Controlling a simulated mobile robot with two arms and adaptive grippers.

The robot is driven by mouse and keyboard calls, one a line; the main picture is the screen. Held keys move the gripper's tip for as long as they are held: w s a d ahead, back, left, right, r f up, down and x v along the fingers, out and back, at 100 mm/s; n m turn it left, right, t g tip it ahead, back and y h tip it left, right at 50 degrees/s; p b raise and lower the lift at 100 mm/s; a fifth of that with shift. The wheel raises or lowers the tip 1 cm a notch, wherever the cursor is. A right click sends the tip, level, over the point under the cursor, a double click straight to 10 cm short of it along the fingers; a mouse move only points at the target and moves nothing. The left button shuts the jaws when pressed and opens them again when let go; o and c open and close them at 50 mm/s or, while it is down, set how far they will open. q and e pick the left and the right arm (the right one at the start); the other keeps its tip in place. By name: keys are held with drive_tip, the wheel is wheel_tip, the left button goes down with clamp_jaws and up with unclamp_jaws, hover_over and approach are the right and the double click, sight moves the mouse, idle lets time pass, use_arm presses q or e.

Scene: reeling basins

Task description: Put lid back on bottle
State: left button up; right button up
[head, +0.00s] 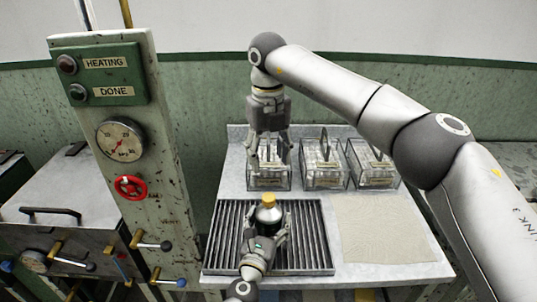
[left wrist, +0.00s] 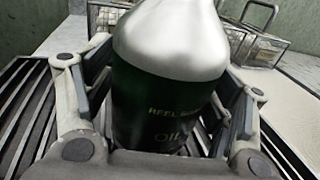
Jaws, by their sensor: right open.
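The dark green bottle (head: 268,213) with pale shoulders stands on the slatted metal rack, with a gold-coloured cap (head: 268,198) at its top. In the left wrist view the bottle (left wrist: 165,100) fills the middle, its lettering partly readable as "OIL"; its top is cut off. My left gripper (head: 264,238) comes from the near side, its fingers against both sides of the bottle. My right gripper (head: 269,165) points down, open, behind the bottle at the leftmost glass box; nothing shows between its fingers. Whether it touches the box I cannot tell.
Three clear boxes with handles stand along the back of the counter: the left box (head: 268,184), the middle box (head: 324,178) and the right box (head: 376,178). The slatted rack (head: 225,235) lies in front; a beige cloth (head: 383,228) is to its right. A control post (head: 130,180) rises at left.

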use_arm(q)
drive_tip(key=shift+s, duration=0.1)
idle(0.3)
drive_tip(key=v, duration=1.1)
drive_tip(key=shift+s+a, duration=0.2)
drive_tip(key=shift+s, duration=0.2)
